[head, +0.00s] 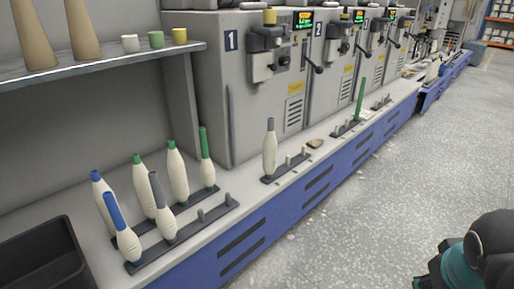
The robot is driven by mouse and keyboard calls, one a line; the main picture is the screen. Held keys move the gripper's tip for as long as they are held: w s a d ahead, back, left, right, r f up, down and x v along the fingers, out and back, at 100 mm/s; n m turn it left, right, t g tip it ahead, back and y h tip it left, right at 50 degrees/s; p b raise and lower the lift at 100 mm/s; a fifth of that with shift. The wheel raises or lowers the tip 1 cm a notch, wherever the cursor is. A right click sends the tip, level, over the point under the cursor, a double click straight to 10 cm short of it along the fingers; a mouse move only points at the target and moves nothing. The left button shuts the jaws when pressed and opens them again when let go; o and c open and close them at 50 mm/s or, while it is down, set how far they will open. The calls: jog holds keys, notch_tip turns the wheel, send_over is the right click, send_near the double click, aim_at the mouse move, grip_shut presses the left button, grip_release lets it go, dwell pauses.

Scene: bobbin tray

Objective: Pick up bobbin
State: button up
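Several white bobbins stand on dark peg trays on the grey counter in the head view. At the lower left are a front blue-topped bobbin (127,242), a rear blue-topped bobbin (97,193), a grey-topped bobbin (161,219) and two green-topped bobbins (142,190) (177,173). Another grey-topped bobbin (269,153) stands alone on a separate peg tray (283,172). The front peg tray (218,213) has bare pegs at its right. My gripper is out of view; part of my arm shows at the lower right.
A black bin (72,258) stands at the lower left. A shelf (110,66) above holds tan cones and small coloured cups. Numbered machines (262,95) line the counter's back. A slim green tube (360,97) stands farther along. The speckled floor (390,200) is open at right.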

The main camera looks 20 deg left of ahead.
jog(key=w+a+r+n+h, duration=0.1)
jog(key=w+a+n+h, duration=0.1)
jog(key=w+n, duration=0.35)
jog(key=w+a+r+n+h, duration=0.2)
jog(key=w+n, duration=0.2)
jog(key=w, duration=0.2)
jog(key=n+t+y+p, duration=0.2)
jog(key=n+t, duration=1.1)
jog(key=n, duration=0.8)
send_near(269, 122)
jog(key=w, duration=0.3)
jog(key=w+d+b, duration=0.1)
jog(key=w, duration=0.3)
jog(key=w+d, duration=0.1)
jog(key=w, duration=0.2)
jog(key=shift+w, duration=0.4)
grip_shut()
